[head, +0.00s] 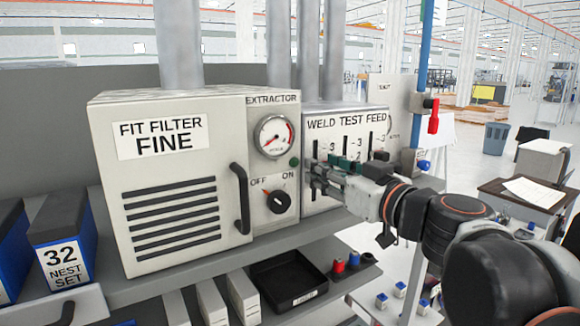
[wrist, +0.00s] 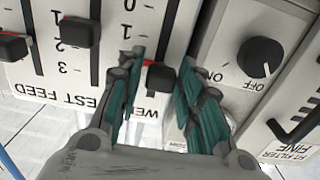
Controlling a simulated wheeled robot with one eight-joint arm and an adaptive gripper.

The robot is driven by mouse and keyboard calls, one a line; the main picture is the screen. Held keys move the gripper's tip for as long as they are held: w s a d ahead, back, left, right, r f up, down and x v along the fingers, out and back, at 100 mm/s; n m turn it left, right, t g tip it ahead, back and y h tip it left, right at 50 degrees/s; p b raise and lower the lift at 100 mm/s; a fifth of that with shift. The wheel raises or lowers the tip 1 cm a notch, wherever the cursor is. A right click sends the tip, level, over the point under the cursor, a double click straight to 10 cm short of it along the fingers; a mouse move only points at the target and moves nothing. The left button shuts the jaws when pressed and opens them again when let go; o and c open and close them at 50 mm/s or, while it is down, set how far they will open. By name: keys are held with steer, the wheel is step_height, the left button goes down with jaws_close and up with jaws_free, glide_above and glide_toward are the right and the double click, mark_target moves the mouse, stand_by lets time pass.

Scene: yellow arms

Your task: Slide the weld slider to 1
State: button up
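The WELD TEST FEED panel (head: 345,130) is a pale box with vertical slots and dark knobs. In the wrist view it appears upside down. The weld slider (wrist: 160,78) is a dark red-black knob near the WELD lettering, at the high-number end of its slot. My gripper (wrist: 162,58) is open, with one green-padded finger on each side of this knob and gaps showing. The left finger hides some scale numbers, so its exact reading is unclear; 0 and 1 show farther up the picture. In the head view my gripper (head: 318,172) is at the panel and covers the slider.
The test slider (wrist: 80,32) and the feed slider (wrist: 14,46) are left of my gripper in the wrist view. The extractor dial (wrist: 259,57) is to the right. A shelf with a black tray (head: 288,280) lies below the panel.

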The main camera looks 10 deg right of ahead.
steer(key=shift+w+a, duration=0.2)
steer(key=shift+w, duration=0.35)
steer(key=shift+c, duration=0.5)
jaws_close()
steer(key=shift+f+b, duration=1.05)
steer(key=shift+f, duration=0.55)
steer(key=shift+r, duration=0.1)
steer(key=shift+o, duration=0.5)
jaws_free()
steer(key=shift+s, duration=0.15)
steer(key=v, duration=1.1)
steer(key=shift+s, duration=0.35)
